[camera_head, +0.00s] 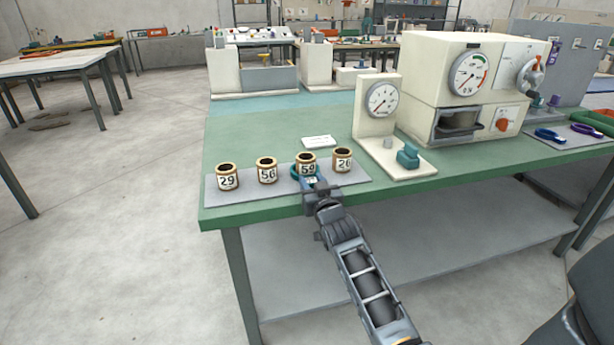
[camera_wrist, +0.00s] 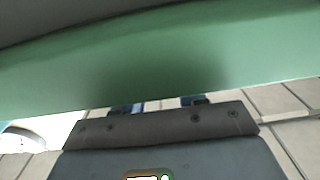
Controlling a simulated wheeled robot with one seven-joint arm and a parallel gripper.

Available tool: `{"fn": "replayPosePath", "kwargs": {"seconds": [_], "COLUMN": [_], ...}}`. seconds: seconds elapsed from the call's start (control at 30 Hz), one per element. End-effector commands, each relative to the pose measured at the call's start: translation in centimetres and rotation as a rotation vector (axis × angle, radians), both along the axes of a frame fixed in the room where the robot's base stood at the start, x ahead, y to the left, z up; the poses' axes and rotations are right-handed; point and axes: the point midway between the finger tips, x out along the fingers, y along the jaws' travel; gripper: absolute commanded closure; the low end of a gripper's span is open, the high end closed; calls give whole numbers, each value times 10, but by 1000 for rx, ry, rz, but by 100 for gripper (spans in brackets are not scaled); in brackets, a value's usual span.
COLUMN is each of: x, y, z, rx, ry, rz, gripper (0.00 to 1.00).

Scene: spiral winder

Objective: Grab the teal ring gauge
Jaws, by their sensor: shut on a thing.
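The teal ring gauge (camera_head: 295,172) shows as a small teal arc at the base of the container marked 59 (camera_head: 307,164). I cannot tell whether it is around that container or in front of it. My gripper (camera_head: 315,183) reaches over the front bench edge and is shut on the ring gauge. The fingers hide part of the ring. In the wrist view the blue fingers (camera_wrist: 160,104) show only as small pieces behind the dark gripper body, and the ring cannot be made out.
Containers marked 29 (camera_head: 228,178), 56 (camera_head: 267,171) and 26 (camera_head: 342,160) stand on the grey mat (camera_head: 243,197) beside 59. A white label card (camera_head: 318,141) lies behind them. A dial gauge stand (camera_head: 382,105) is to the right. Green bench (camera_head: 225,138) is clear at left.

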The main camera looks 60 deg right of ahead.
Motion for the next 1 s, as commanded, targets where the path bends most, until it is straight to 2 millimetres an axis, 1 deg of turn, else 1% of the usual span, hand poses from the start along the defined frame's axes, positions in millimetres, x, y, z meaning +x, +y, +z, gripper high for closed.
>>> {"fn": "replayPosePath", "kwargs": {"seconds": [0.03, 0.1, 0.3, 0.4, 0.47, 0.8, 0.9, 1.0], "x": [0, 0, 0, 0, 0, 1, 1, 0], "y": [0, 0, 0, 0, 0, 1, 0, 0], "z": [0, 0, 1, 6, 13, 75, 89, 97], "rx": [0, 0, -1, -2, -2, -4, -4, -2], "ry": [0, 0, -1, -3, -2, -3, -2, -1], "rz": [0, 0, 0, 0, 0, 2, 1, 1], "gripper": [90, 96, 96, 96, 96, 96, 96, 96]}}
